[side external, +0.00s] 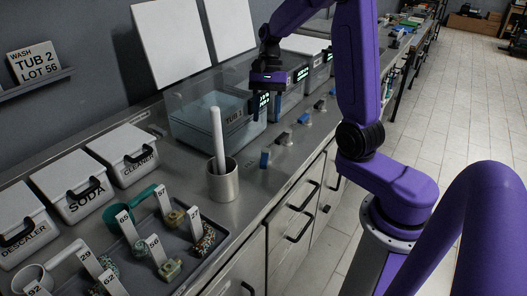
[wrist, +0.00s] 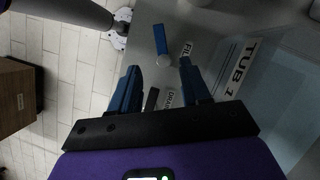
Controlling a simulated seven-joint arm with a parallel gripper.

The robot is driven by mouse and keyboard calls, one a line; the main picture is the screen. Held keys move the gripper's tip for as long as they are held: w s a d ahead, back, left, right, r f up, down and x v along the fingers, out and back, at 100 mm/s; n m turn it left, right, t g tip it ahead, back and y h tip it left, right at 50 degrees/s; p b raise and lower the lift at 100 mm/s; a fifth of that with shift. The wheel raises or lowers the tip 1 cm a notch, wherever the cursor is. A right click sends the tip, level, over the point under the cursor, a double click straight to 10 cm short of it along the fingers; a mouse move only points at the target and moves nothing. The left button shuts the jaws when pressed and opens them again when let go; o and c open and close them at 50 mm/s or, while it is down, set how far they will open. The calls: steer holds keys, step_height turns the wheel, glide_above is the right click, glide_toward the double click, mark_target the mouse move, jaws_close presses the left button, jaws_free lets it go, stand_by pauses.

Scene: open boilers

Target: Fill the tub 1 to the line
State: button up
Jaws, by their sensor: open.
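Tub 1 (side external: 192,133) is a clear, open-topped tub on the counter, with a "TUB 1" label on its front. Its label side also shows in the wrist view (wrist: 238,70). I cannot make out a fill line or water level. A blue lever (wrist: 160,40) beside a "FILL" label stands in front of the tub; it appears in the side view (side external: 265,159). A black lever (wrist: 152,99) beside a "DRAIN" label is partly hidden by my gripper. My gripper (wrist: 160,78) is open and empty, pointing down above the levers by the tub's front right corner (side external: 264,104).
A steel cup (side external: 223,184) with a white rod stands left of the levers. Lidded bins (side external: 77,186) and a tray (side external: 182,245) of tagged scoops and small pieces lie farther left. A second tub (side external: 291,101) stands beyond tub 1. White panels (side external: 168,42) stand behind.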

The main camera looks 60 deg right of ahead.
mark_target(264, 159)
steer(key=x, duration=1.1)
steer(key=shift+a+f, duration=0.1)
